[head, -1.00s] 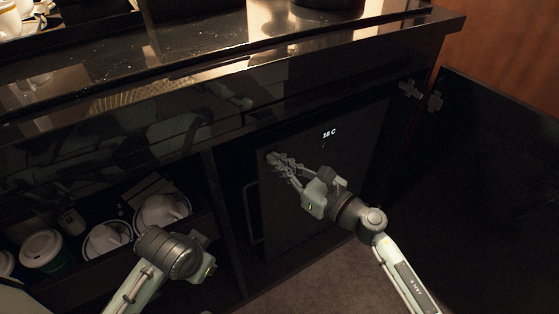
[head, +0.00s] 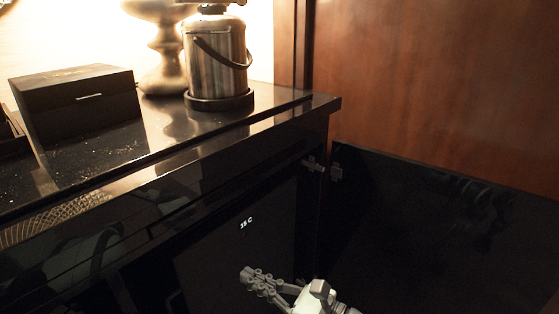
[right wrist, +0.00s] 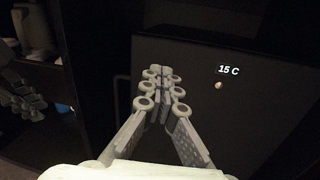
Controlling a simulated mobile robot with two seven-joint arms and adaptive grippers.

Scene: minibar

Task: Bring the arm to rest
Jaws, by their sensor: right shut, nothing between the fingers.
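My right gripper (head: 262,283) is low in the head view, in front of the dark minibar door (head: 215,265). In the right wrist view the right gripper (right wrist: 158,88) has its fingertips together with nothing between them. The door (right wrist: 255,115) is shut behind it and shows a lit "15 C". I cannot tell whether the fingertips touch the door. What looks like my left gripper (right wrist: 20,95) shows in part at the left edge of the right wrist view; its fingers are too dark to judge. It is outside the head view.
A glossy black counter (head: 100,165) runs above the minibar. On it stand a black box (head: 78,100), a metal ice bucket (head: 215,60) and a metallic vase-like base (head: 165,60). An open dark cabinet door (head: 440,225) is at the right, below a wooden wall (head: 440,80).

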